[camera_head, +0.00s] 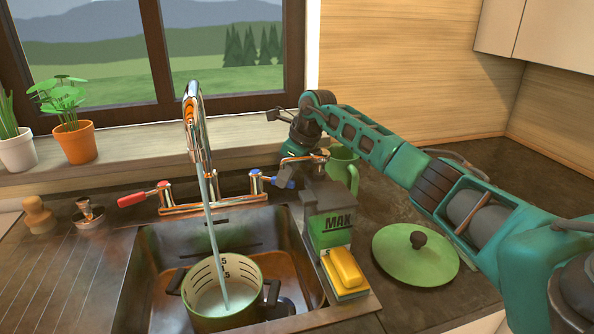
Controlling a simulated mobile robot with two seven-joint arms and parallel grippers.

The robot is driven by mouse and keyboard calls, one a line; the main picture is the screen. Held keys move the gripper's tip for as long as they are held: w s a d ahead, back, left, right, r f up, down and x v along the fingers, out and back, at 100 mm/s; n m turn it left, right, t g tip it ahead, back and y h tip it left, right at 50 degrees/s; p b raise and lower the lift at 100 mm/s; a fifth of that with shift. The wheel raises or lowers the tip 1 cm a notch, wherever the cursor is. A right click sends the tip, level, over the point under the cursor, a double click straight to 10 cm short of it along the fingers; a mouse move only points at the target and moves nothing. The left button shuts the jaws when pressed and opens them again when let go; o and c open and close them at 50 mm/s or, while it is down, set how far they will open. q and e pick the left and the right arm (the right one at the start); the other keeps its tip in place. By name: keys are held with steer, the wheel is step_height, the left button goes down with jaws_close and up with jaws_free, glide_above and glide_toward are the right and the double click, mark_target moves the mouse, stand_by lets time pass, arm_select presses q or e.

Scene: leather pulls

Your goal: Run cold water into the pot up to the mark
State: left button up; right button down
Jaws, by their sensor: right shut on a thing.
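The green pot (203,318) stands in the sink with its dark handles out to the sides. Black marks with numerals (223,266) show on its pale inner wall. A stream of water (215,250) runs from the chrome tap (194,120) into the pot, and pale water (214,301) lies below the visible marks. The tap has a red lever (137,197) at left and a blue lever (268,180) at right. My right gripper (288,174) is shut on the blue lever, partly covering it. My left gripper is out of view.
A holder labelled MAX (338,224) with a yellow sponge (343,268) stands right of the sink (146,258). A green lid (409,268) lies on the counter under my arm. A green mug (344,165) stands behind. Plant pots (75,143) sit on the sill.

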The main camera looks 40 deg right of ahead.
steer(key=c, duration=1.1)
jaws_free()
steer(key=shift+o, duration=0.2)
steer(key=v, duration=1.3)
